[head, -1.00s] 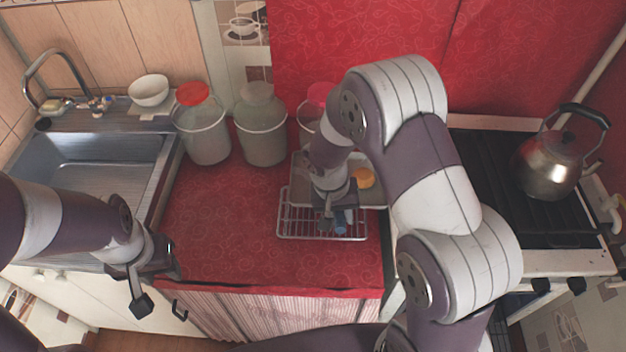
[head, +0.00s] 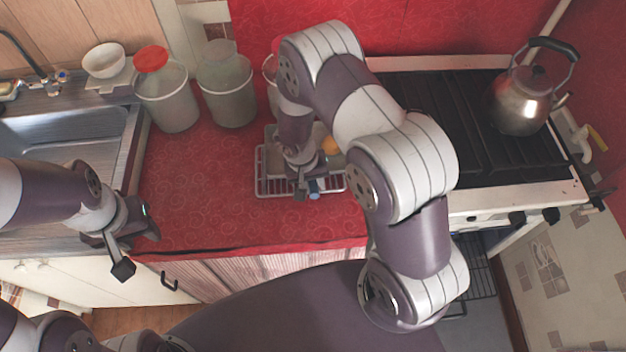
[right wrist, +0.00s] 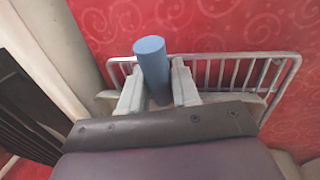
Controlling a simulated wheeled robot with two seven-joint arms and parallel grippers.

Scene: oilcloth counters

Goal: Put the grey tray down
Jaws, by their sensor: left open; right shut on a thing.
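The grey tray (head: 270,137) shows in part in the head view, behind and under my right gripper, with an orange item (head: 329,145) on it. It overlaps the back of a wire rack (head: 262,183); contact cannot be told. My right gripper (head: 309,190) is low over the rack. In the right wrist view its fingers (right wrist: 157,92) are shut on a blue cylinder (right wrist: 152,62). Whether this is the tray's handle cannot be told, as my wrist hides much of the tray. My left gripper (head: 138,250) is open and empty at the counter's front left.
Lidded containers (head: 168,105) and (head: 228,95) stand at the back of the red counter (head: 200,185). A sink is at left. A stove (head: 450,125) with a kettle (head: 522,103) is at right. The counter left of the rack is clear.

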